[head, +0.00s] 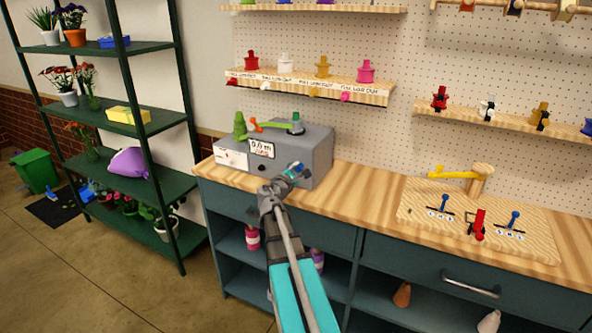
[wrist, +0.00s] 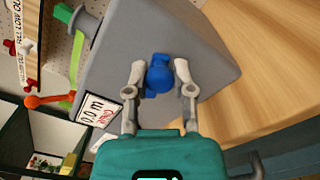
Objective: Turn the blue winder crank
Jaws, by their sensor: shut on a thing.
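The blue winder crank (wrist: 159,75) is on the face of the grey winder box (wrist: 215,60) in the wrist view. My gripper (wrist: 160,72) has its two fingers on either side of the blue crank and is shut on it. In the head view my gripper (head: 292,172) is at the front of the grey winder box (head: 315,150) on the wooden counter, and the crank is mostly hidden by it. A display reading 0.0 m (head: 261,149) is on the box. A green and orange arm (head: 270,126) lies across its top.
A wooden board (head: 478,225) with blue and red levers and a yellow-handled tap (head: 455,175) stands right on the counter. A dark green plant shelf (head: 115,108) is left. Counter between box and board is clear.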

